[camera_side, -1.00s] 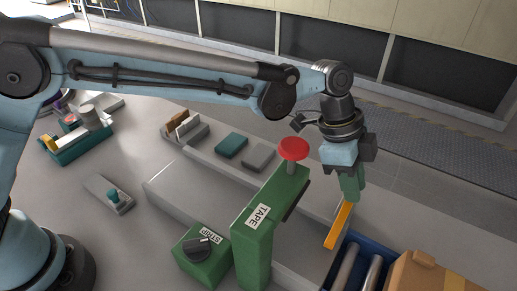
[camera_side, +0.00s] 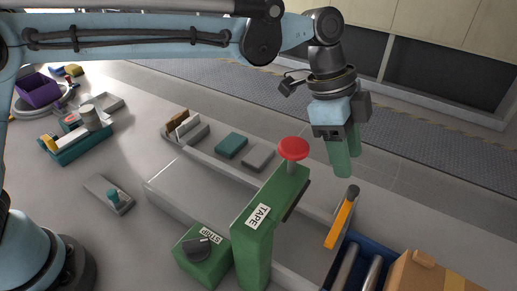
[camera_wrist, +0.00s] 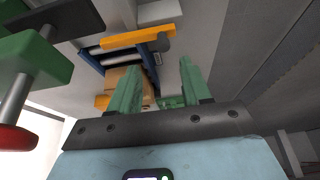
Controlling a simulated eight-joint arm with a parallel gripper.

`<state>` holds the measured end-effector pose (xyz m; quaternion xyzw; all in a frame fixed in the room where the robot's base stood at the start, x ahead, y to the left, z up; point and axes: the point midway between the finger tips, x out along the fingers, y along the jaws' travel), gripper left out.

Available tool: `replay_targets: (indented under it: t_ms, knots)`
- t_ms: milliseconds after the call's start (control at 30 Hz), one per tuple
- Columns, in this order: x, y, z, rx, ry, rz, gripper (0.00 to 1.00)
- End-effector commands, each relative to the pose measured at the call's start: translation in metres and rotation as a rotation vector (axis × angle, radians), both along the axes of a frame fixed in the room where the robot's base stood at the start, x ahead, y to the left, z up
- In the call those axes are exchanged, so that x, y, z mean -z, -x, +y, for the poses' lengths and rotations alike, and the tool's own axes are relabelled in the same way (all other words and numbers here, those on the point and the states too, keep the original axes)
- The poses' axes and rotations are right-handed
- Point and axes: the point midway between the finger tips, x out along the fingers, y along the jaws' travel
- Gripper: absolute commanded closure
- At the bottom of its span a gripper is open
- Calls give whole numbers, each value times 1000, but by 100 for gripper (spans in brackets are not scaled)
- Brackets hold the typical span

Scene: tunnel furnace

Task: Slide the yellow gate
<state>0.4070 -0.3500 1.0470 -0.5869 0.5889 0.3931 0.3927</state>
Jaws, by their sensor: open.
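The yellow gate (camera_side: 341,219) is a narrow orange-yellow bar with a dark knob at its upper end, at the start of the blue-framed roller conveyor (camera_side: 346,262). In the wrist view the gate (camera_wrist: 136,38) lies across the conveyor beyond my fingers, its dark knob at the right end. My gripper (camera_side: 348,172) is open and empty, its green fingers pointing down. It hangs above and behind the gate, apart from it. In the wrist view my gripper's fingers (camera_wrist: 158,85) stand apart with nothing gripped between them.
A green TAPE post (camera_side: 256,222) with a red button (camera_side: 293,149) stands left of the gate. A green STRIP box (camera_side: 204,254) with a dark dial is beside it. A cardboard box (camera_side: 423,272) sits on the rollers. The floor behind my gripper is clear.

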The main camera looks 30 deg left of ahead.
Motion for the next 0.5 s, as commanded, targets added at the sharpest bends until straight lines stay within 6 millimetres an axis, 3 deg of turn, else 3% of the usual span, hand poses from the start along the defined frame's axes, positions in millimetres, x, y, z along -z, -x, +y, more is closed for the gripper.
replay_targets:
  t_ms: [200,500]
  knots:
    - [-34,0,14,-1,1,1,52]
    - [-47,0,19,0,1,1,52]
